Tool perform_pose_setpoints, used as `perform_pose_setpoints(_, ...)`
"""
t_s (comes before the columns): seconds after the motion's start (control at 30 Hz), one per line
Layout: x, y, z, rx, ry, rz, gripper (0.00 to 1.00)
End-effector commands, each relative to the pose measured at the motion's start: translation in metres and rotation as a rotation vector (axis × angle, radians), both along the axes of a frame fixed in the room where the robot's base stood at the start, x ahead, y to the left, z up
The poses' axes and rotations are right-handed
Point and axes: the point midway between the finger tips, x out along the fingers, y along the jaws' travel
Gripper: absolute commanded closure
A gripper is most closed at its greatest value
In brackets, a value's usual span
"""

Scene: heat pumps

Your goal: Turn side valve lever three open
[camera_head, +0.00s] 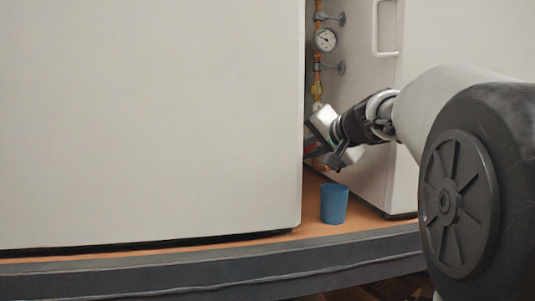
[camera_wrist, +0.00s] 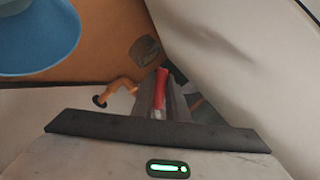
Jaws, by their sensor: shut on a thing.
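A red valve lever (camera_wrist: 159,90) shows in the wrist view, lying lengthwise between the dark fingers of my gripper (camera_wrist: 163,98). The fingers are shut on it. In the head view my gripper (camera_head: 311,143) reaches into the narrow gap between two white cabinets, and a bit of red shows at its tip. The valve body behind the lever is mostly hidden by the fingers, and the lever's angle to its pipe cannot be told.
A blue cup (camera_head: 334,204) stands on the orange floor below my gripper; it also shows in the wrist view (camera_wrist: 35,40). A copper pipe with a gauge (camera_head: 325,40) rises in the gap. White cabinet walls (camera_head: 150,120) stand close on both sides.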

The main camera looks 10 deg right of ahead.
Motion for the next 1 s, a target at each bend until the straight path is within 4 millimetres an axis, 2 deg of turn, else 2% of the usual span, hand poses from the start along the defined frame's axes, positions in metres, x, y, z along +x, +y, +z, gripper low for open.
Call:
perform_pose_setpoints(0.03,0.0,-0.001,-0.006,-0.049,-0.001,0.003,1.0)
perform_pose_setpoints(0.4,0.0,-0.018,-0.019,-0.402,0.0,0.002,1.0)
perform_pose_setpoints(0.7,0.0,-0.034,-0.023,-0.66,-0.001,0.001,1.0)
perform_pose_setpoints(1.0,0.0,-0.044,-0.024,-0.83,-0.001,0.001,1.0)
